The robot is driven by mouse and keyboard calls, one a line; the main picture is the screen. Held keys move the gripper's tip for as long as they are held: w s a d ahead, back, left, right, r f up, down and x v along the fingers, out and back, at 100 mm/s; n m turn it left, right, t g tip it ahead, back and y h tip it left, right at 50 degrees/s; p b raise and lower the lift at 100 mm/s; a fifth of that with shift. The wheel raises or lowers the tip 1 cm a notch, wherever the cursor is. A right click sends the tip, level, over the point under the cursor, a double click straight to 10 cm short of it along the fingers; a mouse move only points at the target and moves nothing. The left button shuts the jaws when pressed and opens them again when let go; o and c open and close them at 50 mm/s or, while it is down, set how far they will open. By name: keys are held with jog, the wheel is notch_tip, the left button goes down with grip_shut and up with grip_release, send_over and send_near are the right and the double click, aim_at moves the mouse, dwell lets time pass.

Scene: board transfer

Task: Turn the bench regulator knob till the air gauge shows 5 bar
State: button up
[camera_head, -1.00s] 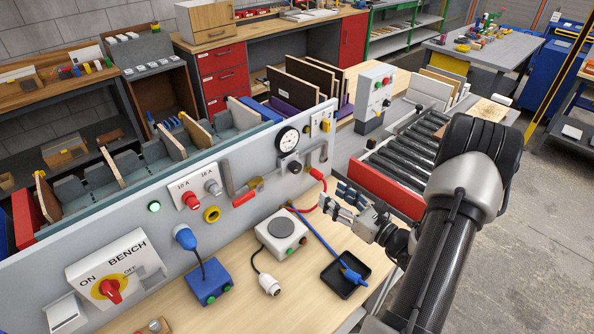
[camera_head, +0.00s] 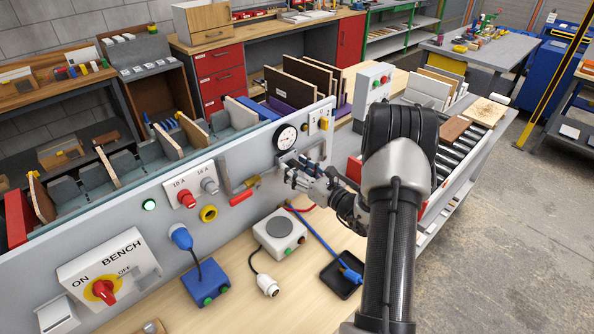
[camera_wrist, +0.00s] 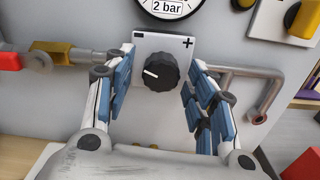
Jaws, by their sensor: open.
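The black regulator knob (camera_wrist: 160,72) sits on a white plate marked minus at the left and plus at the right. Its white pointer line points left. The air gauge (camera_wrist: 170,6) above it is cut off by the top edge and reads 2 bar. The whole gauge dial (camera_head: 285,137) shows in the head view on the bench panel, too small to read. My gripper (camera_wrist: 160,90) is open, with blue-padded fingers on either side of the knob, apart from it. In the head view my gripper (camera_head: 297,170) is in front of the panel below the gauge and hides the knob.
A brass valve with a red handle (camera_head: 241,198) and grey pipe sit left of the knob; another pipe (camera_wrist: 262,95) runs at its right. A yellow knob (camera_wrist: 304,27) is at upper right.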

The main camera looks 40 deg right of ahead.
jog(key=shift+c, duration=0.3)
jog(key=c, duration=1)
jog(key=shift+r+m, duration=0.1)
jog(key=shift+m, duration=0.2)
jog(key=m+p, duration=0.2)
jog(key=m, duration=0.2)
jog(key=shift+p, duration=0.35)
jog(key=m+p, duration=0.2)
jog(key=m, duration=0.3)
jog(key=shift+a+r+p, duration=0.15)
jog(key=shift+p, duration=0.15)
jog(key=m+p, duration=0.2)
jog(key=m, duration=0.3)
jog(key=shift+m, duration=0.4)
jog(key=shift+r+m+p, duration=0.1)
jog(key=shift+m+p, duration=0.85)
jog(key=shift+m, duration=1.25)
